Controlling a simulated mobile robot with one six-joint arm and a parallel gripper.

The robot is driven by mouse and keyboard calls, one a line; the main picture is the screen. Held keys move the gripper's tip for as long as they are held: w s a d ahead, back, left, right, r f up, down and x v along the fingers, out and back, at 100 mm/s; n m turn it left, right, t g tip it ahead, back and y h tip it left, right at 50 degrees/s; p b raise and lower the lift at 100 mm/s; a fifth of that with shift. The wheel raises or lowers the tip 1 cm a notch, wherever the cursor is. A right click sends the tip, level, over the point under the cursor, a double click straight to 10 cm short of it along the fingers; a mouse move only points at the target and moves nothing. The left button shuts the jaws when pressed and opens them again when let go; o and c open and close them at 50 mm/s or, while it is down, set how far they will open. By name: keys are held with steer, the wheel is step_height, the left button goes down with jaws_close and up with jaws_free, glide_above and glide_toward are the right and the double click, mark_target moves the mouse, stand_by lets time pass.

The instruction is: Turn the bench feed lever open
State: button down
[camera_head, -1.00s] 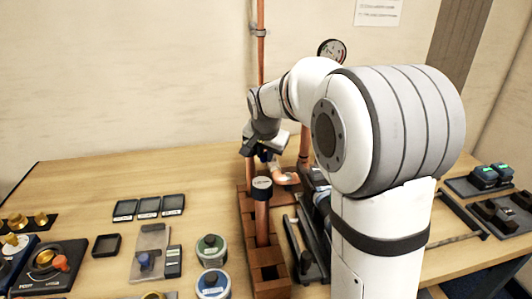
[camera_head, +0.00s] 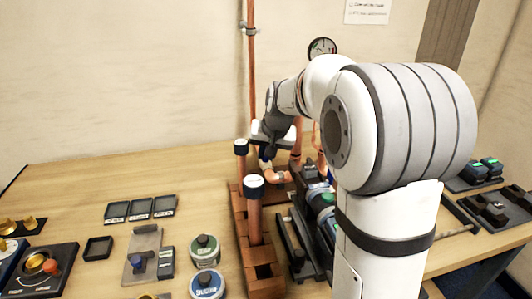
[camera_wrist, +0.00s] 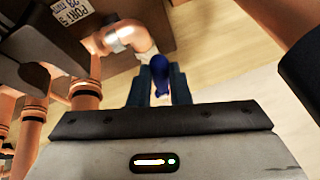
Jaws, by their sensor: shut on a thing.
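A lever with a blue-purple handle (camera_wrist: 160,66) shows in the wrist view, beside a copper elbow with a silver collar (camera_wrist: 122,38). My gripper (camera_wrist: 160,92) is shut on this handle, with a dark finger on each side. How far the lever is turned I cannot tell. In the head view my gripper (camera_head: 266,158) is low over the copper pipework at the back of the bench. A copper elbow (camera_head: 275,174) shows just below it. The handle is mostly hidden there by the gripper.
Capped copper pipes (camera_head: 254,205) stand upright in a brown block row (camera_head: 264,272). A tall copper pipe (camera_head: 251,70) and a gauge (camera_head: 322,48) are behind. Small black trays (camera_head: 140,208) and round tins (camera_head: 205,251) stand to the left.

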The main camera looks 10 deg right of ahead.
steer(key=c, duration=1.3)
jaws_free()
steer(key=shift+c, duration=0.2)
steer(key=shift+r, duration=0.1)
steer(key=v, duration=0.7)
steer(key=shift+s+r, duration=0.2)
steer(key=shift+r, duration=0.05)
